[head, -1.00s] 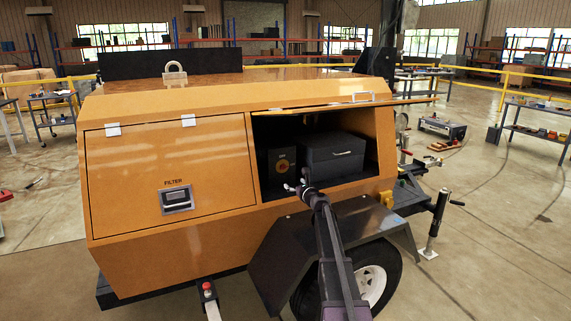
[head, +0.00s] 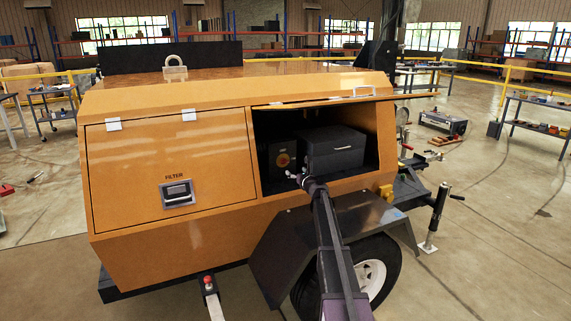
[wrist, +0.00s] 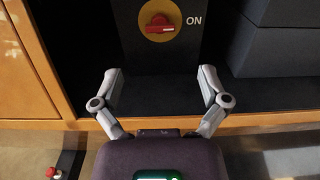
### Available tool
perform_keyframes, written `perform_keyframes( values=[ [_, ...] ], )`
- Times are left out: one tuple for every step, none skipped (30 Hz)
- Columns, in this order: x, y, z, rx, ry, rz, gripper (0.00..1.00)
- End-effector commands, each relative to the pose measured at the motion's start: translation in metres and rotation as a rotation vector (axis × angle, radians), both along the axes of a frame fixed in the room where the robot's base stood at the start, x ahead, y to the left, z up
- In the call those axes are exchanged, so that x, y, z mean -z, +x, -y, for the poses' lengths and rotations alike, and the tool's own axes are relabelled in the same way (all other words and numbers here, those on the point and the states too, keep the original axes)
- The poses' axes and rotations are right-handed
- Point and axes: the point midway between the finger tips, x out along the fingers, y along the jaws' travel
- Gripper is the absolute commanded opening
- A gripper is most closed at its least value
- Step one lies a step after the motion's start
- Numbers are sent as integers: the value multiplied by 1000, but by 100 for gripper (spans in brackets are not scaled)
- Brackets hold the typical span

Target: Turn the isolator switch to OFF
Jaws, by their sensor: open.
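The isolator switch (wrist: 160,27) is a red handle on a round yellow plate, on a dark box inside the open compartment. In the wrist view the handle lies about level, with the word ON to its right. It shows small in the head view (head: 284,160), where its setting cannot be read. My gripper (wrist: 158,75) is open and empty, its two fingers spread below the switch in the wrist view and apart from it. In the head view my gripper (head: 297,176) is at the lower front edge of the compartment opening.
A dark grey box (head: 333,150) stands right of the switch inside the compartment. The raised door (head: 345,99) hangs over the opening. The orange sill (wrist: 260,121) runs along its bottom. A closed orange FILTER panel (head: 140,165) is to the left; a fender (head: 290,235) juts out below.

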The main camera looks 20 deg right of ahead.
Motion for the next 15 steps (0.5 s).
perform_keyframes(
  values=[
    [0, 11, 1, -1, 0, 0, 94],
    [0, 16, 0, -1, 0, 0, 94],
    [0, 22, 0, -1, 0, 0, 94],
    [0, 27, 0, -1, 0, 0, 94],
    [0, 31, 0, -1, 0, 0, 94],
    [0, 37, 0, -1, 0, 0, 94],
    [0, 42, 0, -1, 0, 0, 94],
    [0, 47, 0, -1, 0, 0, 94],
    [0, 53, 0, -1, 0, 0, 94],
    [0, 57, -1, -1, 0, 0, 94],
    [0, 62, -1, -1, 0, 0, 94],
    [0, 68, -1, -1, 0, 0, 94],
    [0, 72, -2, -1, 0, 0, 94],
    [0, 76, -2, -1, 0, 0, 94],
    [0, 81, -2, -1, 0, 0, 94]
  ],
)
